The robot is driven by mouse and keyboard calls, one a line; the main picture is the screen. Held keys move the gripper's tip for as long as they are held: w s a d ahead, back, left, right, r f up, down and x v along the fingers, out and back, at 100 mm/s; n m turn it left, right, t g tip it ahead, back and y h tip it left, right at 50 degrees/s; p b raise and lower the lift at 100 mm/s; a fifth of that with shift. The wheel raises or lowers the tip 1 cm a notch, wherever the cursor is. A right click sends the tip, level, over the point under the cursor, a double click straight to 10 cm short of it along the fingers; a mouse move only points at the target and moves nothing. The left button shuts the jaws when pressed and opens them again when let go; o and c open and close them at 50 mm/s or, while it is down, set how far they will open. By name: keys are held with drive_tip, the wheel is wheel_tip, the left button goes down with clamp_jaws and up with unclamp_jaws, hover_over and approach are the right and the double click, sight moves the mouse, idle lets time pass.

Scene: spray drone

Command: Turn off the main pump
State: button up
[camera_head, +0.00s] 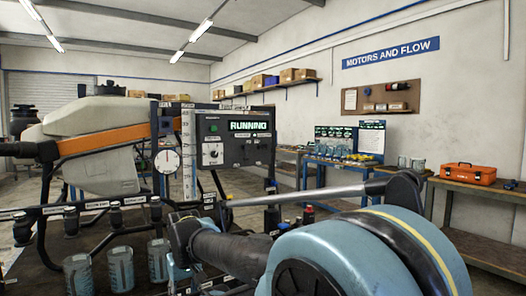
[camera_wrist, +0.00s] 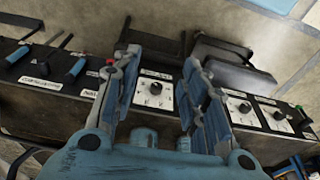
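A black control box (camera_head: 235,138) with a lit green "RUNNING" display (camera_head: 249,126) stands on the bench in the head view. In the wrist view, a black panel (camera_wrist: 60,87) carries several black rotary knobs on white plates. One knob (camera_wrist: 155,88) shows between the fingers of my gripper (camera_wrist: 161,62); a second knob (camera_wrist: 238,105) is just right of them. My gripper is open, with nothing visibly held. Whether the fingers touch the panel cannot be told. The labels are too small to read, so which control is the main pump's is unclear.
Blue-handled levers (camera_wrist: 76,66) line the panel's left part, and a small red part (camera_wrist: 110,61) shows by the left finger. A drone with a pale tank (camera_head: 95,130), a round gauge (camera_head: 167,161) and clear cups (camera_head: 121,268) crowd the bench. An orange toolbox (camera_head: 467,174) sits at right.

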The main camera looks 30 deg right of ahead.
drive_tip(key=shift+s+r, duration=0.2)
drive_tip(key=shift+s, duration=0.05)
drive_tip(key=c, duration=0.4)
drive_tip(key=r, duration=0.1)
drive_tip(key=w+r, duration=0.1)
drive_tip(key=shift+d+r+m, duration=0.2)
drive_tip(key=shift+r+m, duration=0.1)
clamp_jaws()
drive_tip(key=w+d+r+m+h, duration=0.1)
drive_tip(key=w+d+r+m, duration=0.2)
drive_tip(key=w+d+r, duration=0.65)
drive_tip(key=w+d+r+m, duration=0.25)
drive_tip(key=w+r, duration=0.35)
drive_tip(key=r, duration=0.8)
drive_tip(key=w+d+r+m+h, duration=0.1)
drive_tip(key=w+d+r+m, duration=0.35)
drive_tip(key=w+r, duration=0.55)
drive_tip(key=w+d+r+m, duration=0.1)
drive_tip(key=d+r+m, duration=0.2)
drive_tip(key=d+r, duration=0.4)
drive_tip(key=w+d+r+m+h, duration=0.1)
drive_tip(key=d+r, duration=0.5)
drive_tip(key=d, duration=0.7)
drive_tip(key=w+d+r+m, duration=0.3)
drive_tip(key=d+r+m, duration=0.2)
drive_tip(key=d, duration=0.5)
drive_tip(key=shift+w+d+r+m, duration=0.2)
drive_tip(key=shift+d+r+m, duration=0.15)
drive_tip(key=shift+r, duration=1)
